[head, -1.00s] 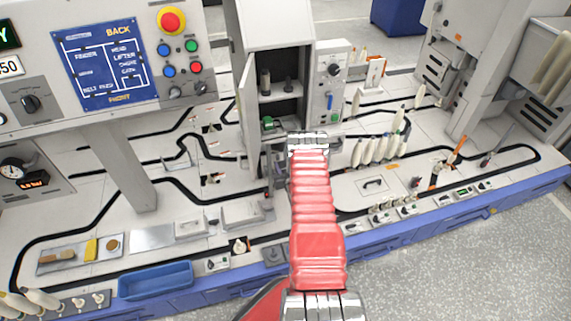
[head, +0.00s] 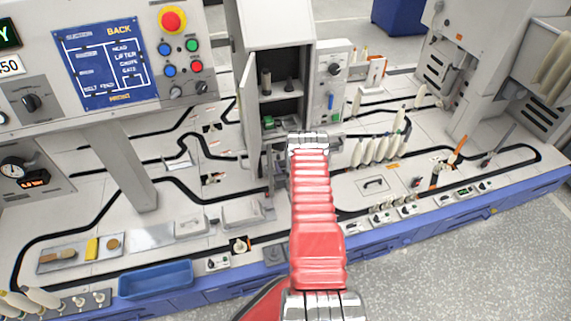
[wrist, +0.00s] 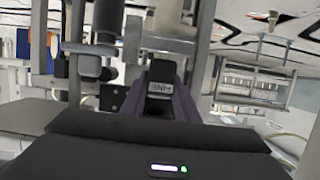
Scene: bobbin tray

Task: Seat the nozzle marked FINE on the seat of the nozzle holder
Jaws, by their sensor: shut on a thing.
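My gripper (wrist: 160,110) is shut on the nozzle marked FINE (wrist: 160,77), a dark piece between the jaws; its label reads upside down in the wrist view. In the head view my red arm reaches to the front of the open cabinet, and its chrome wrist hides the gripper and nozzle. Two dark upright pieces, a taller one (head: 267,80) and a shorter one (head: 289,85), stand on the cabinet shelf. Similar dark pieces show at the left of the wrist view (wrist: 106,20). I cannot clearly make out the nozzle holder's seat.
The cabinet (head: 270,35) has its door (head: 249,105) open to the left. A control box (head: 332,80) stands close at its right. A row of white bobbins (head: 375,150) stands further right. A blue tray (head: 155,279) lies at the front left.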

